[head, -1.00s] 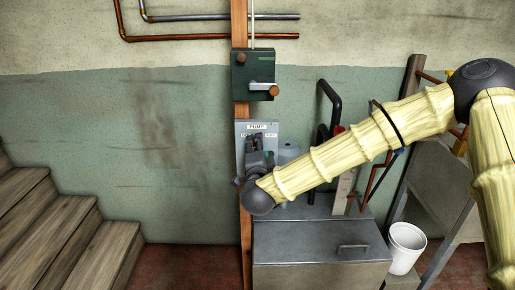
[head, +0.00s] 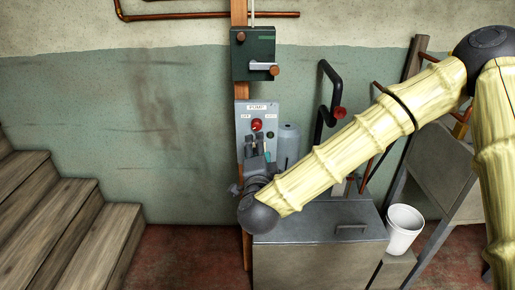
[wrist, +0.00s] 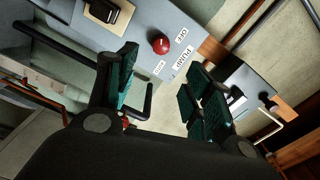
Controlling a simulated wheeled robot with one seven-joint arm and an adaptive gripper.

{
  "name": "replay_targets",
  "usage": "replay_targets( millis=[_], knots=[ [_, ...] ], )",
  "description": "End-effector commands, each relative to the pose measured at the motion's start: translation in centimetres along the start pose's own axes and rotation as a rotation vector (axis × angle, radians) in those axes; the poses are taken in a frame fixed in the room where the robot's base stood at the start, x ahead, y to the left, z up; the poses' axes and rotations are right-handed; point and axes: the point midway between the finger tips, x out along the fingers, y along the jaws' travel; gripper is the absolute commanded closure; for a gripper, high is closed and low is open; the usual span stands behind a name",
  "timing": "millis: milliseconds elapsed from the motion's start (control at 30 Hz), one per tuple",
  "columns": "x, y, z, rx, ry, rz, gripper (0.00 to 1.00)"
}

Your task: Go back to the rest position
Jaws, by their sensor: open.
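My gripper (head: 256,150) is in front of the lower part of the grey pump panel (head: 243,118) in the head view. In the wrist view my gripper (wrist: 160,85) is open, its two teal-padded fingers apart with nothing between them. The panel (wrist: 205,25) has PUMP and OFF labels and a red knob (wrist: 160,43), which also shows above my gripper in the head view (head: 257,124). My arm reaches in from the right. It hides part of the wall and pipes behind.
A green box with a lever (head: 253,55) is on the wooden post above the panel. A metal chest (head: 320,255) stands below, with a white bucket (head: 404,230) at its right. Wooden stairs (head: 75,235) are at the left. Floor between stairs and chest is clear.

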Motion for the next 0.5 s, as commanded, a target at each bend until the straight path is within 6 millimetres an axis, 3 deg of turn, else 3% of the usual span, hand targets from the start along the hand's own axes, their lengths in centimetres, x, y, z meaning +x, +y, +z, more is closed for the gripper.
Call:
replay_targets(
  millis=[167,267,367,500],
  knots=[
    [0.0,0.2,0.1,-0.004,-0.004,0.003,0.49],
    [-0.3,1.5,0.6,-0.035,-0.033,0.027,0.49],
    [-1.1,4.9,1.8,-0.106,-0.101,0.083,0.49],
    [-3.6,12.0,3.5,-0.25,-0.246,0.197,0.49]
  ],
)
